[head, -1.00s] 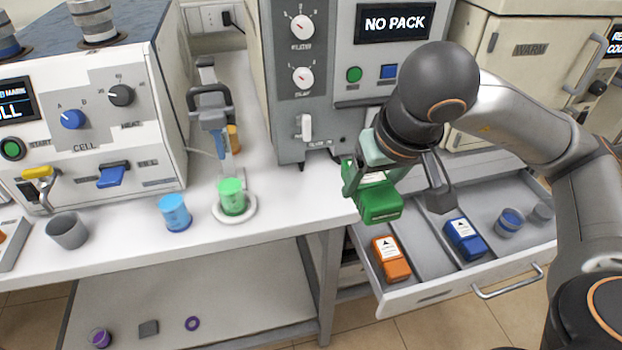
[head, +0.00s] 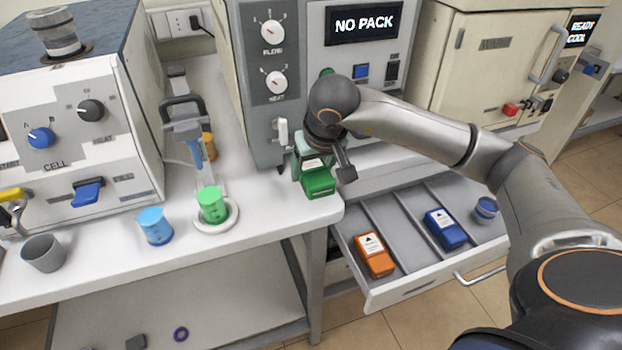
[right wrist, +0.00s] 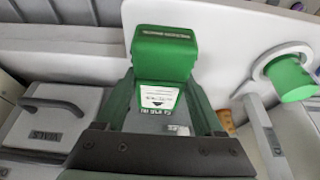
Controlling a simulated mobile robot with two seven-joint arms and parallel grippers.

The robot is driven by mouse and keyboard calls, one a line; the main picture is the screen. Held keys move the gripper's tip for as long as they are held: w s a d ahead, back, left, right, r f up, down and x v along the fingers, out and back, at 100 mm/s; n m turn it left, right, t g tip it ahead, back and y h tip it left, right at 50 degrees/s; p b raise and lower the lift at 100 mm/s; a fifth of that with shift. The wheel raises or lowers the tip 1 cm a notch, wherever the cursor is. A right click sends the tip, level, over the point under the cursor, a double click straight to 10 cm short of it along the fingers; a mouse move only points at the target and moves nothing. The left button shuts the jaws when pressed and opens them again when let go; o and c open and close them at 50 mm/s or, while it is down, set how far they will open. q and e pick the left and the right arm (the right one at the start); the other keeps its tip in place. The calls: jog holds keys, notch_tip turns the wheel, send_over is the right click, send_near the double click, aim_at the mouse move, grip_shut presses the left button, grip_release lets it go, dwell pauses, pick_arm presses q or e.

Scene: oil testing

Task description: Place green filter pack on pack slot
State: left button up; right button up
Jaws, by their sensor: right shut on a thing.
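The green filter pack (head: 318,183) is held in my right gripper (head: 312,163), just above or at the right end of the white bench, in front of the grey machine. In the right wrist view the pack (right wrist: 163,55) sits between the fingers, its white label facing the camera. The grey machine (head: 262,110) has a display (head: 363,23) reading NO PACK. The pack slot cannot be made out; the arm and gripper cover part of the machine's lower front. My left gripper is not in view.
A green beaker (head: 212,205), a blue beaker (head: 155,227) and a grey cup (head: 44,253) stand on the bench (head: 265,222).

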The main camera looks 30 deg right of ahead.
aim_at(311, 178)
jog(key=x, duration=0.3)
jog(key=shift+s+f, duration=0.2)
jog(key=shift+f, duration=0.4)
jog(key=shift+f, duration=0.1)
jog(key=shift+f, duration=0.15)
jog(key=o, duration=1.5)
jog(key=shift+r+p, duration=0.3)
jog(key=v, duration=1.2)
jog(key=shift+f, duration=0.1)
